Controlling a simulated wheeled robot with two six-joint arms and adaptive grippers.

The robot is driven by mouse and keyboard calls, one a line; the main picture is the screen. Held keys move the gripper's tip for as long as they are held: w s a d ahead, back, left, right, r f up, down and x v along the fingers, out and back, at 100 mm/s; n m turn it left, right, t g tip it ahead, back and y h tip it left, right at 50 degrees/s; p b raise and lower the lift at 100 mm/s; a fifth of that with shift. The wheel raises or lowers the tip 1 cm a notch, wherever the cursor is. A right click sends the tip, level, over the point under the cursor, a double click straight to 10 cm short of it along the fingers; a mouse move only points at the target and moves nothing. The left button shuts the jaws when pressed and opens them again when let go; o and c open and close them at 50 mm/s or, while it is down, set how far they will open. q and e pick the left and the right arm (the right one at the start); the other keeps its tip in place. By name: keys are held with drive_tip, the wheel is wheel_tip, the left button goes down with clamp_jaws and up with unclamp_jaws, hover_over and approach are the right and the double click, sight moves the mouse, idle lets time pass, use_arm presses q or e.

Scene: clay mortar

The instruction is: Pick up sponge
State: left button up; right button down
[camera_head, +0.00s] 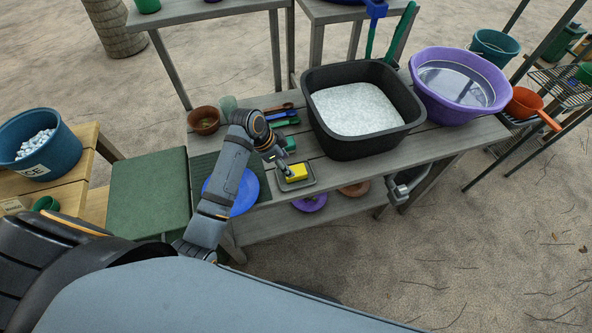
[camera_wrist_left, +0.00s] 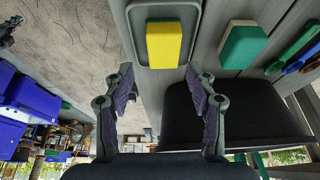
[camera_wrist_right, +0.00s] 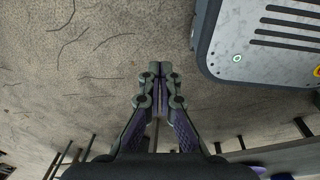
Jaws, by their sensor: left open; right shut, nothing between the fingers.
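The yellow sponge (camera_head: 297,173) lies in a small grey tray (camera_head: 311,182) near the front edge of the table (camera_head: 443,146). In the left wrist view the sponge (camera_wrist_left: 164,45) is ahead, between and beyond the fingertips. My left gripper (camera_head: 283,168) is just left of the sponge in the head view. It is open and empty, and its fingers show apart in the left wrist view (camera_wrist_left: 157,78). My right gripper (camera_wrist_right: 158,70) is shut and empty, over bare sandy ground.
A green block (camera_wrist_left: 243,45) lies beside the tray, with green and blue tools past it. A black tub (camera_head: 320,130) of pale material and a purple basin (camera_head: 430,100) stand to the right. A blue plate (camera_head: 246,193) lies left, behind my arm.

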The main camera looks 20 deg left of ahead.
sight(295, 171)
use_arm(q)
drive_tip(key=x, duration=0.2)
drive_tip(key=shift+w+d+f, duration=0.1)
drive_tip(key=shift+w+f, duration=0.2)
drive_tip(key=shift+w, duration=0.05)
drive_tip(key=shift+x, duration=0.8)
drive_tip(key=x, duration=0.2)
drive_tip(key=shift+w+d+f, duration=0.15)
drive_tip(key=shift+f, duration=0.2)
drive_tip(key=shift+w+d+f, duration=0.1)
drive_tip(key=shift+f, duration=0.3)
drive_tip(key=c, duration=0.6)
drive_tip(key=shift+c, duration=0.6)
use_arm(e)
drive_tip(key=shift+w+a+r, duration=0.2)
drive_tip(key=shift+w, duration=0.5)
use_arm(q)
drive_tip(key=shift+p, duration=0.3)
use_arm(e)
drive_tip(key=shift+r, duration=0.1)
